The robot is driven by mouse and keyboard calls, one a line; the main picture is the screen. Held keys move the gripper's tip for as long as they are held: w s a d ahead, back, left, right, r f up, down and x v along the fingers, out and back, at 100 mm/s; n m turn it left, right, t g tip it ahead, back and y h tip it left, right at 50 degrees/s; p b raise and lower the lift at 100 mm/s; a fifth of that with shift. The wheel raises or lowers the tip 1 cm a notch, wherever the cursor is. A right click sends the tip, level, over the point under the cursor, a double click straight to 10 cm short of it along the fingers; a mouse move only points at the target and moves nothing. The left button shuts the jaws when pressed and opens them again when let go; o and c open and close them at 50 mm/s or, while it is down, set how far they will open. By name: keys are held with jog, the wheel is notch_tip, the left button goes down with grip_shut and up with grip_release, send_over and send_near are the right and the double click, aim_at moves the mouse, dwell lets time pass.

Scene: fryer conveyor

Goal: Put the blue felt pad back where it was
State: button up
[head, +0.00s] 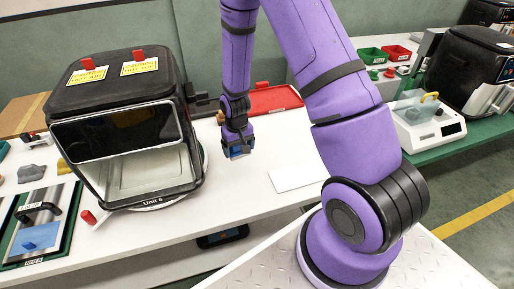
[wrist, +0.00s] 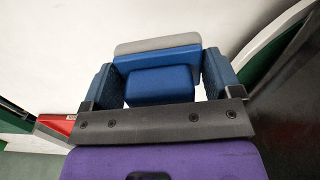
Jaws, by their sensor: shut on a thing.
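My gripper (head: 238,150) hangs above the white table, to the right of the black fryer unit. In the wrist view its two blue fingers (wrist: 160,70) are shut on the blue felt pad (wrist: 160,86), a blue block with a grey layer along its far side. The pad is between the fingers, with white table surface behind it. In the head view the pad is small and mostly hidden by the fingers, so its height above the table is hard to tell.
The fryer, labelled Unit 6 (head: 125,130), stands open-fronted left of my gripper. A red tray (head: 275,99) lies behind, and a white sheet (head: 298,175) lies to the right. A green-edged tray (head: 68,225) with a metal plate is at far left. Table between fryer and sheet is clear.

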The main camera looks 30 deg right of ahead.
jog(key=shift+m, duration=0.9)
jog(key=s, duration=0.3)
jog(key=s+d, duration=0.1)
jog(key=s, duration=0.3)
jog(key=s+f, duration=0.1)
jog(key=s, duration=0.2)
jog(key=shift+s+d, duration=0.25)
jog(key=shift+d, duration=0.35)
send_over(262, 151)
jog(key=shift+s+f, duration=0.1)
jog(key=shift+f, duration=0.6)
jog(key=shift+d+f, duration=0.15)
jog(key=shift+f, duration=1.6)
jog(key=shift+f, duration=0.1)
jog(key=o, duration=0.7)
jog(key=shift+c, duration=0.2)
